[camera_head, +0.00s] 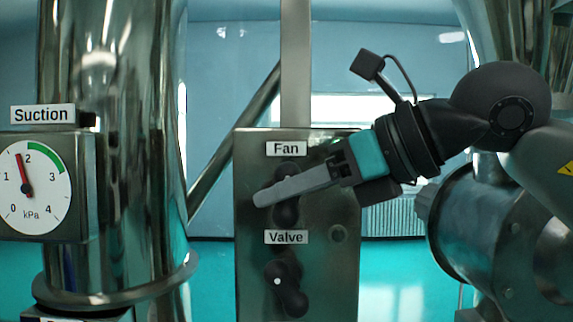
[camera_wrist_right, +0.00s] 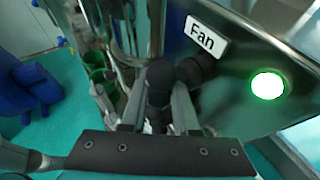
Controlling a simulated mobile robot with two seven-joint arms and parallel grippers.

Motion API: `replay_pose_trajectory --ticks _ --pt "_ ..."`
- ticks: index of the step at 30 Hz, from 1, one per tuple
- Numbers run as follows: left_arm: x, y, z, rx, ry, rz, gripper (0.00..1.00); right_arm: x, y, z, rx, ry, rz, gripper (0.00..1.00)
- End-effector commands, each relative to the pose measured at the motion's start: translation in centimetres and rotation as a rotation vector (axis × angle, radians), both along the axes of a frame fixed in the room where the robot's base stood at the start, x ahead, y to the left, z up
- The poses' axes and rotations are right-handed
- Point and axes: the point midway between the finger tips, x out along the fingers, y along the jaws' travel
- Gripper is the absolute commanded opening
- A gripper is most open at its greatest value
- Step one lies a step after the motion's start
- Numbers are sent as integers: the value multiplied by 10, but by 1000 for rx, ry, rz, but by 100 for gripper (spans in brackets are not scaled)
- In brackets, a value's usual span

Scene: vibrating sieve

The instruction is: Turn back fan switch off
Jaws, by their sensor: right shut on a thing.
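The fan switch (camera_head: 286,212) is a black knob below the "Fan" label on a metal control box (camera_head: 252,255). My right gripper (camera_head: 265,197) reaches in from the right across the switch and hides part of it. In the right wrist view, the switch (camera_wrist_right: 160,82) sits between the two fingers of my right gripper (camera_wrist_right: 158,115), which is shut on it. A round green lamp (camera_wrist_right: 267,85) on the box is lit. My left gripper is not in view.
A valve switch (camera_head: 287,285) with a white dot is lower on the box, under the "Valve" label. Metal columns (camera_head: 110,150) flank the box.

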Motion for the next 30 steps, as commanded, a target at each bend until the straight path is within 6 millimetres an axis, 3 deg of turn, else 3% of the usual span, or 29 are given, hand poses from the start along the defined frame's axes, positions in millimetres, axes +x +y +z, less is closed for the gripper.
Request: replay_pose_trajectory --ticks 3,12,21,30 --pt "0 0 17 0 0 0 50 -1 2 7 -109 -4 2 0" --pt "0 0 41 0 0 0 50 0 2 4 -366 -3 0 0" --pt "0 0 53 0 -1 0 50 0 2 2 -536 -4 -1 0" --pt "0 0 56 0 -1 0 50 0 2 0 -599 -4 -1 0"
